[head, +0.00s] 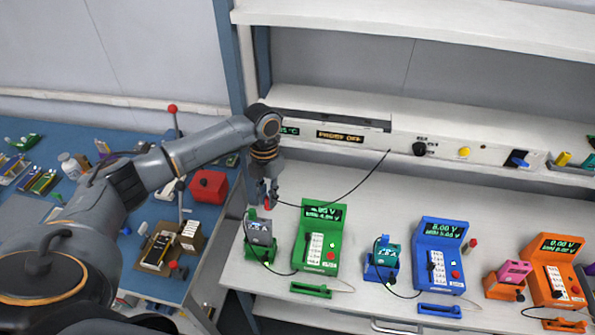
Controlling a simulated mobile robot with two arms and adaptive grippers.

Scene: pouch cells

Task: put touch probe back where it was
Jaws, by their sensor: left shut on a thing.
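My left gripper (267,193) reaches in from the left and points down over the left end of the white bench, just above the grey cell in the green cradle (259,254). It is shut on a small red-ended thing (267,203), apparently the touch probe, mostly hidden by the fingers. A black cable (345,190) runs from near the gripper up to the shelf panel. The green tester (321,237) stands just right of the gripper, with a green holder (311,289) in front of it. My right gripper is not in view.
A blue tester (441,254) and an orange tester (553,270) stand further right, with loose cables around them. The panel (440,142) with knobs runs along the back under a shelf. A blue table (130,245) at left holds a red box (208,187) and trays.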

